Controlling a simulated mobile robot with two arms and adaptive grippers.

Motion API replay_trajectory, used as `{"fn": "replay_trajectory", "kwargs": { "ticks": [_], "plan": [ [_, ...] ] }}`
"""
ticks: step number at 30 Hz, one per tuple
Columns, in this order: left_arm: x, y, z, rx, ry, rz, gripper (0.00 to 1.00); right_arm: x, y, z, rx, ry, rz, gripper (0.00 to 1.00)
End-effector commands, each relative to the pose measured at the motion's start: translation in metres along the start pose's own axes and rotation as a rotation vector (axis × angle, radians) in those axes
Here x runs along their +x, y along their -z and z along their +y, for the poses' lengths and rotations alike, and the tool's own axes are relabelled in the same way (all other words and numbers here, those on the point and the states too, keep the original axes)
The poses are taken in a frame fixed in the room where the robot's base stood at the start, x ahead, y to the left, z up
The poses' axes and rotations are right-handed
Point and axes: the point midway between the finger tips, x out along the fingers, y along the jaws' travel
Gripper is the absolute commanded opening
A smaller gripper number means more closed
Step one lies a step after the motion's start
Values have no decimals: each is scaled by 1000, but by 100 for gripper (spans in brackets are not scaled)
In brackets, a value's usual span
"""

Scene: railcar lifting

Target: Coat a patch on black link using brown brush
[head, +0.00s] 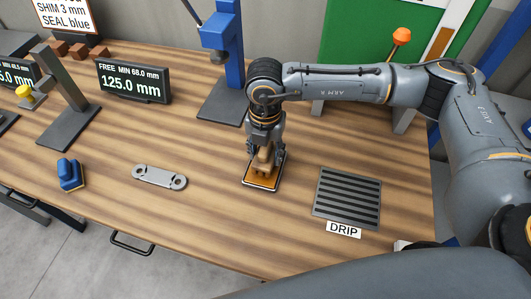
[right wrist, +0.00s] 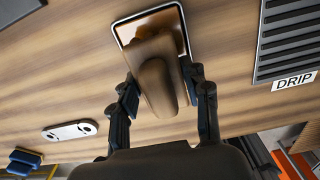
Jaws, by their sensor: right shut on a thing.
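My right gripper (head: 264,154) is shut on the brown brush (head: 263,161) and holds it upright at the shallow tray. The brush's brown handle (right wrist: 157,88) shows between the fingers (right wrist: 163,98) in the right wrist view. The tray (head: 246,184) has a pale rim and an orange-brown inside; the brush head is down in or just over it, and contact cannot be told. A link with two holes (head: 159,178) lies flat on the table to the left; it looks light grey, not black, and shows in the wrist view too (right wrist: 70,131). My left gripper is not in view.
A dark slotted DRIP rack (head: 348,195) lies right of the tray. A blue block-like tool (head: 70,174) stands left of the link. A display reading 125.0 mm (head: 133,82), a grey stand (head: 68,125) and a blue press (head: 222,65) stand behind. Table between link and tray is clear.

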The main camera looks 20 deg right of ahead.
Motion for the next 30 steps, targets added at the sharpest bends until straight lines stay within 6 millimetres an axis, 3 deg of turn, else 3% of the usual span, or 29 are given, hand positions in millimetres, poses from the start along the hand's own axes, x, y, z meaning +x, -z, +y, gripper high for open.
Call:
{"fn": "replay_trajectory", "kwargs": {
  "ticks": [17,30],
  "plan": [
    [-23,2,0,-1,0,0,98,-49,-1,0,1,-3,-2,21],
    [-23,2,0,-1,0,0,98,-51,-1,0,0,-2,-2,21]
  ]
}}
